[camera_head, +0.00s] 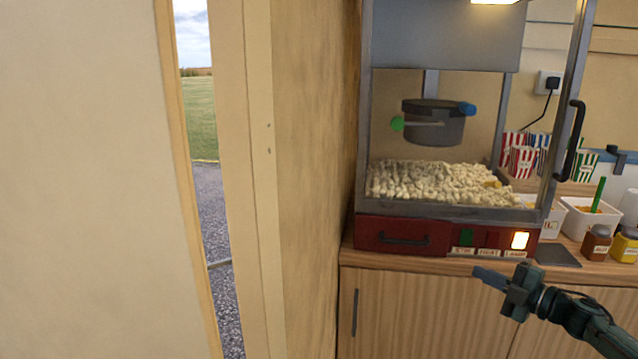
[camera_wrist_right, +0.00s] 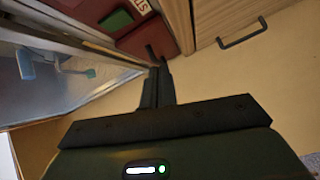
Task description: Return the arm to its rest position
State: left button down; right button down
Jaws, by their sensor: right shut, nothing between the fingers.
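My right gripper (camera_head: 492,278) is in front of the counter, just below and in front of the popcorn machine's red base (camera_head: 402,238). Its fingers point left in the head view. It is shut and holds nothing. In the right wrist view its closed fingers (camera_wrist_right: 157,80) point up toward the machine's base. My right arm comes in from the lower right corner of the head view. My left gripper is not in view.
The popcorn machine (camera_head: 366,150) holds popcorn (camera_head: 430,183) and a hanging kettle (camera_head: 435,125). Its door handle (camera_head: 572,140) juts out at right. White tubs (camera_head: 590,219) and small jars (camera_head: 596,244) stand on the counter.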

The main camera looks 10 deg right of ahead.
jog(key=s+a+f+m+h+p, duration=0.1)
jog(key=s+a+f+m, duration=0.5)
jog(key=a, duration=0.5)
jog(key=s+a+f+m+h+p, duration=0.1)
jog(key=s+a+f+m, duration=0.15)
jog(key=a+f, duration=0.65)
jog(key=s+a+m+g+h+p, duration=0.1)
jog(key=s+a+m+g, duration=0.1)
jog(key=s+a+m, duration=0.2)
jog(key=s+a+f+m+g+h+p, duration=0.1)
jog(key=s+a+m, duration=0.4)
jog(key=s+a, duration=0.5)
jog(key=s+g+h, duration=0.1)
jog(key=s, duration=0.4)
jog(key=shift+g+p, duration=0.3)
jog(key=shift+g, duration=0.1)
jog(key=shift+s+f, duration=0.1)
